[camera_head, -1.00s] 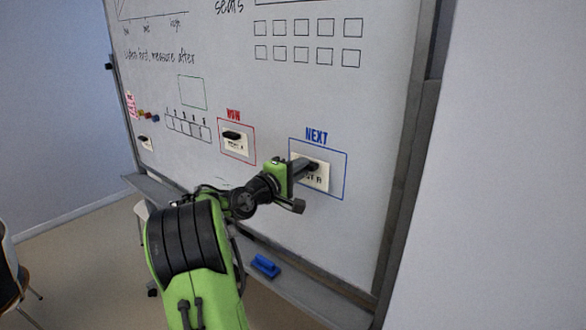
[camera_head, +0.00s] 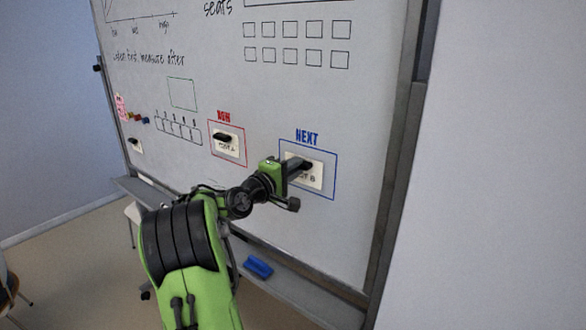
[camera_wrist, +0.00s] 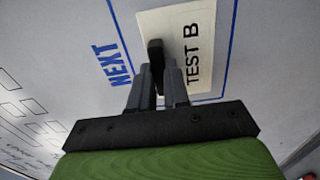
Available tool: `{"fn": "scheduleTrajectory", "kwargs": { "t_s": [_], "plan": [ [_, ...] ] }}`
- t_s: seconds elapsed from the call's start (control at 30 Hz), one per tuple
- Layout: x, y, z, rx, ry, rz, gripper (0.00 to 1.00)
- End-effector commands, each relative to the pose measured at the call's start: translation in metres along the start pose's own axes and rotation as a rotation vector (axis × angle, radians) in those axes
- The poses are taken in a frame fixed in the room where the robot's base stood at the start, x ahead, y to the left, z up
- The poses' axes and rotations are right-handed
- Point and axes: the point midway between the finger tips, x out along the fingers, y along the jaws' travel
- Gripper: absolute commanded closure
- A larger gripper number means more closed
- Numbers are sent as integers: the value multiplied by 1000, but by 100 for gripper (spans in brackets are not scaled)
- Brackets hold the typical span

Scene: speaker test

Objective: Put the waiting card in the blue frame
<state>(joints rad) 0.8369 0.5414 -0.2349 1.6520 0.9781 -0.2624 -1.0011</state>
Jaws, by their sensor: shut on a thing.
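The white card marked TEST B (camera_head: 316,179) is at the whiteboard inside the blue frame (camera_head: 336,176), under the word NEXT. In the wrist view the card (camera_wrist: 201,62) lies between the frame's blue lines (camera_wrist: 230,60). My gripper (camera_head: 301,164) is shut on the black handle (camera_wrist: 156,54) of this card. The fingers hide part of the card and of the frame's left side in the head view. I cannot tell whether the card lies flat against the board.
A red frame (camera_head: 245,150) marked NOW holds a card marked TEST A (camera_head: 228,148) to the left. Another small card (camera_head: 135,147) is at the board's far left, near small coloured magnets (camera_head: 138,118). A blue eraser (camera_head: 258,266) lies on the ledge below.

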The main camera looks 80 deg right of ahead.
Motion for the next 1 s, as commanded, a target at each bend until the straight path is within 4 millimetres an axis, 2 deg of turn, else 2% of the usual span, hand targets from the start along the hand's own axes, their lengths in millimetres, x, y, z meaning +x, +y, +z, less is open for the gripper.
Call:
{"fn": "scheduleTrajectory", "kwargs": {
  "t_s": [0.87, 0.9, 1.0],
  "plan": [
    [8, 0, 0, 0, -1, 0, 100],
    [8, 0, 0, 0, -1, 0, 78],
    [8, 0, 0, 0, -1, 0, 63]
  ]
}}
